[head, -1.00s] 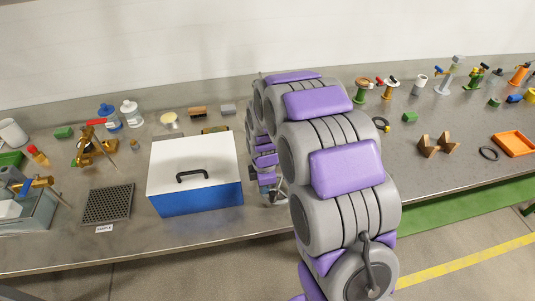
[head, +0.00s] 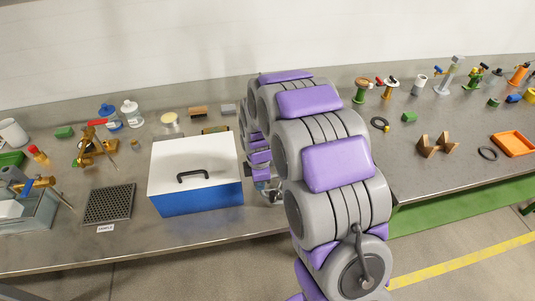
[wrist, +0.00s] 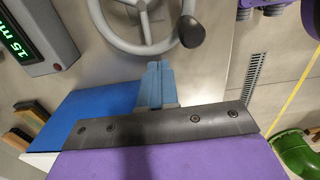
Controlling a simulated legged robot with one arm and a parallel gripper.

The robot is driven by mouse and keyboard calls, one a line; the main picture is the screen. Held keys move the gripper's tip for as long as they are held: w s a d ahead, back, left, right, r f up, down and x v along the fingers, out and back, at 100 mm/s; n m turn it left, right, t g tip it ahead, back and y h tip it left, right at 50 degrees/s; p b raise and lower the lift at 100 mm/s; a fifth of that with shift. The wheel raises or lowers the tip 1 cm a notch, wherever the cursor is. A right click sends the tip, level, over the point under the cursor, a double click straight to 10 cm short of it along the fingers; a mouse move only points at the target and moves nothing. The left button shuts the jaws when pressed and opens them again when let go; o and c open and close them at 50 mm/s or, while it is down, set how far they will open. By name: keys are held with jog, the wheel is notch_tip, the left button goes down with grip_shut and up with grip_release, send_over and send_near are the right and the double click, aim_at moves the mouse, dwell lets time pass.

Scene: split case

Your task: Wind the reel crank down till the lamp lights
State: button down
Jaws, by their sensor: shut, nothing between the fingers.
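A grey handwheel (wrist: 145,45) with spokes and a dark knob (wrist: 192,32) on its rim is cut off by the top of the wrist view. I cannot tell whether it is the reel crank. My gripper (wrist: 160,66) is shut and empty, its blue-grey fingers pointing at the wheel's lower rim just left of the knob. I cannot tell whether they touch it. In the head view my arm hides most of the gripper and the wheel. I cannot make out a lamp in either view.
A display (wrist: 22,40) reading about 15 mm in green sits beside the wheel. A blue case with a white lid (head: 195,165) stands left of my arm. A black grid plate (head: 108,204) lies further left. Bronze blocks (head: 437,147) and an orange tray (head: 514,144) are at right.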

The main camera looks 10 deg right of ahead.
notch_tip(320, 180, up, 7)
jog(key=p, duration=0.2)
jog(key=shift+f+p, duration=0.15)
jog(key=shift+p, duration=0.2)
dwell(0.7)
jog(key=s+d+r+m, duration=0.3)
jog(key=s+r+m, duration=0.7)
jog(key=s, duration=0.6)
jog(key=s+d+r+m+g, duration=0.1)
jog(key=s+m, duration=0.3)
jog(key=s, duration=0.5)
jog(key=s+d+r+m, duration=0.1)
jog(key=s+r+m, duration=0.2)
jog(key=s, duration=0.6)
jog(key=shift+r+m+g, duration=0.15)
jog(key=shift+m+g, duration=0.25)
jog(key=shift+m, duration=0.1)
